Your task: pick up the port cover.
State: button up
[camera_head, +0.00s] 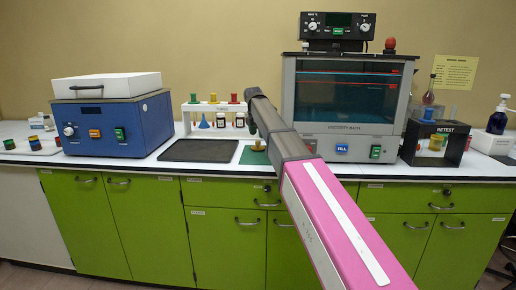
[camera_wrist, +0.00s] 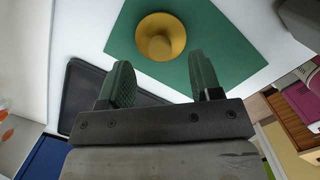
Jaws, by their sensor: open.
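The port cover (camera_wrist: 160,38) is a round, brass-yellow piece with a wide brim and a raised middle. It sits on a green mat (camera_wrist: 205,66) on the white counter. In the head view the cover (camera_head: 257,146) shows small beside my arm, on the green mat (camera_head: 246,158). My gripper (camera_wrist: 160,82) is open, with its two dark green fingers apart and nothing between them. In the wrist view the cover lies beyond the fingertips, roughly centred between them. In the head view my arm hides the gripper's fingers.
A black tray (camera_head: 198,151) lies left of the mat, with a white rack (camera_head: 183,117) of bottles and funnel behind. The blue device (camera_head: 112,128) stands further left. The viscosity bath (camera_head: 343,104) stands close on the right. A black retest box (camera_head: 436,146) is further right.

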aim_at(258, 142)
notch_tip(258, 142, down, 5)
jog(key=shift+w+d+r, duration=0.1)
jog(key=shift+w, duration=0.05)
jog(key=c, duration=1)
jog(key=shift+r, duration=0.15)
